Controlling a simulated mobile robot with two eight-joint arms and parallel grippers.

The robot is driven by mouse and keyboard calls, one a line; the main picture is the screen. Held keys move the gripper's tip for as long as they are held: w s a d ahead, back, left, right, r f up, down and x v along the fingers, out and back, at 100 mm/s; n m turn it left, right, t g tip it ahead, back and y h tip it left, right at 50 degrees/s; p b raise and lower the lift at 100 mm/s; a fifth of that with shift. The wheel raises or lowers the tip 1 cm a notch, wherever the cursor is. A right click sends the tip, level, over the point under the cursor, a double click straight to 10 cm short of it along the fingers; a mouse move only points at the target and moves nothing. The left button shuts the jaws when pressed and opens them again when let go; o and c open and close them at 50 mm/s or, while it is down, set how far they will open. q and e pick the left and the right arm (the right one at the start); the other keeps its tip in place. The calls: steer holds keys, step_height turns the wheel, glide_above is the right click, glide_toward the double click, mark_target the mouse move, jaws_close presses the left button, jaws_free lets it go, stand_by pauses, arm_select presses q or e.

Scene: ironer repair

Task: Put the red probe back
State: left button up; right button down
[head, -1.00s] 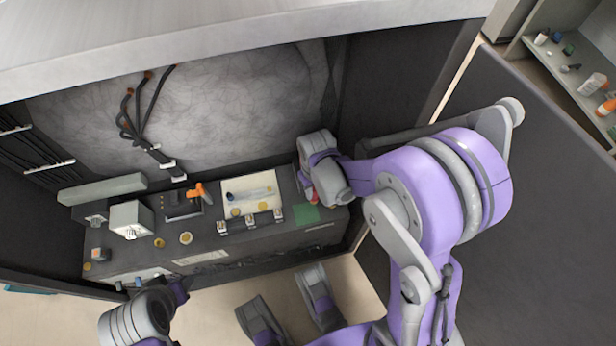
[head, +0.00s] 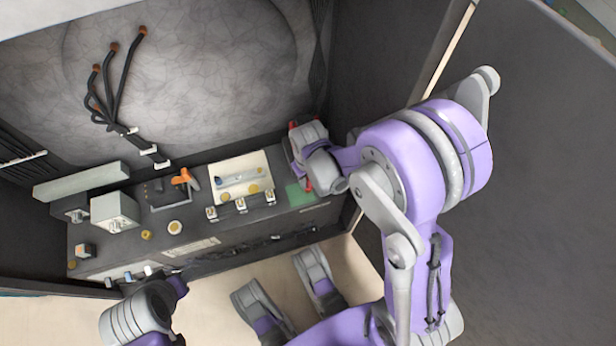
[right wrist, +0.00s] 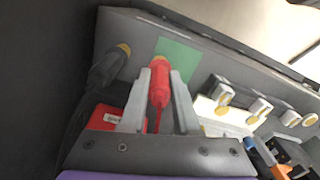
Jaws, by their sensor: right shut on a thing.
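The red probe (right wrist: 158,88) is between the two fingers of my right gripper (right wrist: 160,85) in the right wrist view. The fingers are shut on it. Its thick end points toward a green patch (right wrist: 178,53), and a thin red part runs back between the fingers. In the head view my right gripper (head: 304,176) is at the right end of the dark ledge, beside the green patch (head: 299,194), and mostly hides the probe. A black probe (right wrist: 108,66) lies left of the red one. My left gripper (head: 177,287) is low in the head view, its fingers unclear.
The dark ledge (head: 120,243) carries a cream tray (head: 226,169), several clips (head: 241,204), an orange-handled thing (head: 183,178) and a white block (head: 114,209). Cabinet walls close in on the right.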

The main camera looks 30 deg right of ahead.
steer(key=shift+f+b, duration=0.5)
steer(key=shift+f, duration=0.1)
steer(key=c, duration=0.6)
jaws_free()
steer(key=shift+o, duration=0.2)
steer(key=shift+r, duration=0.1)
step_height(320, 180, up, 11)
steer(key=p, duration=0.3)
steer(key=shift+f+p, duration=0.2)
steer(key=shift+p, duration=0.2)
